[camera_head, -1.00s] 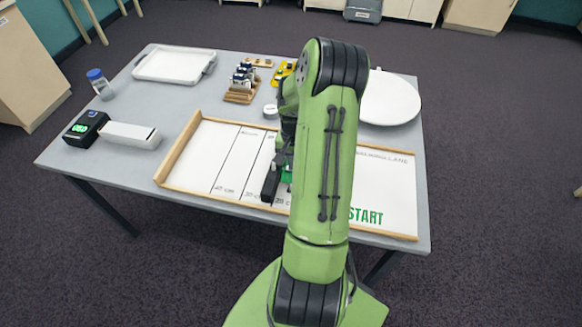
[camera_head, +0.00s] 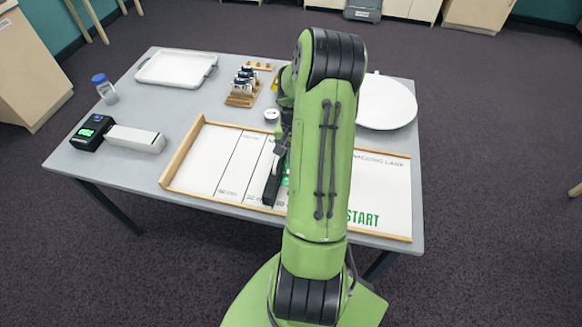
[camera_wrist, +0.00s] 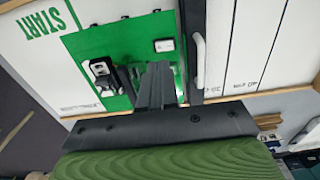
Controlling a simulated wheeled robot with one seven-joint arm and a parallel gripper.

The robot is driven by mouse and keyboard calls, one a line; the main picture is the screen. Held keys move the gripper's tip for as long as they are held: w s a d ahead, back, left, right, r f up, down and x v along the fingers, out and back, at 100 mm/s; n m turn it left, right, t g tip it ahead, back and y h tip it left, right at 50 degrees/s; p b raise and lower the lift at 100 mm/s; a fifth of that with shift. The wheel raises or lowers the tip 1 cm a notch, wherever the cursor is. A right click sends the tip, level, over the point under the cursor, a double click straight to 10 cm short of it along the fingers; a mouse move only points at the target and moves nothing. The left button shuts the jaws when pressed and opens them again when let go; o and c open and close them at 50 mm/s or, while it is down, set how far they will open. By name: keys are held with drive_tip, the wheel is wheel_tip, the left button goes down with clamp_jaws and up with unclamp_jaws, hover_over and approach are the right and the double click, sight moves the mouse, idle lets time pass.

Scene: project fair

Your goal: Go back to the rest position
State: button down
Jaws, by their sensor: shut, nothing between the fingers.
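My gripper (camera_wrist: 155,88) shows in the wrist view with its dark fingers together and nothing between them. It is over or beside a green panel (camera_wrist: 92,52) that carries a small white block (camera_wrist: 164,45) and a black-and-white part (camera_wrist: 103,70). I cannot tell the gap between fingers and panel. In the head view my green arm reaches over the table and hides most of the gripper and the panel. A black end part of my arm shows left of it, over the wood-framed white lane board (camera_head: 215,160), which is marked START.
The grey table (camera_head: 90,160) holds a white tray (camera_head: 165,69), a capped bottle (camera_head: 104,88), a black device with green display (camera_head: 90,132), a white box (camera_head: 136,139), a wooden rack (camera_head: 241,94), a white roll (camera_head: 271,114) and a round white plate (camera_head: 388,103). Dark floor surrounds it.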

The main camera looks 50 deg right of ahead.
drive_tip(key=shift+r, duration=0.3)
drive_tip(key=w+a+r+n+t+h, duration=0.25)
drive_tip(key=a+r+n, duration=0.35)
drive_tip(key=a+r, duration=0.95)
drive_tip(key=s+a+r+n+t+y, duration=0.1)
drive_tip(key=s+a+r+n, duration=0.2)
drive_tip(key=a, duration=0.4)
drive_tip(key=s+a+r+n+t+y, duration=0.1)
drive_tip(key=s+a+r+n, duration=0.3)
drive_tip(key=s+a, duration=0.4)
drive_tip(key=shift+s+r+t, duration=0.2)
drive_tip(key=shift+r+t, duration=0.35)
drive_tip(key=shift+r, duration=0.05)
drive_tip(key=shift+a+y, duration=0.1)
drive_tip(key=shift+y, duration=0.15)
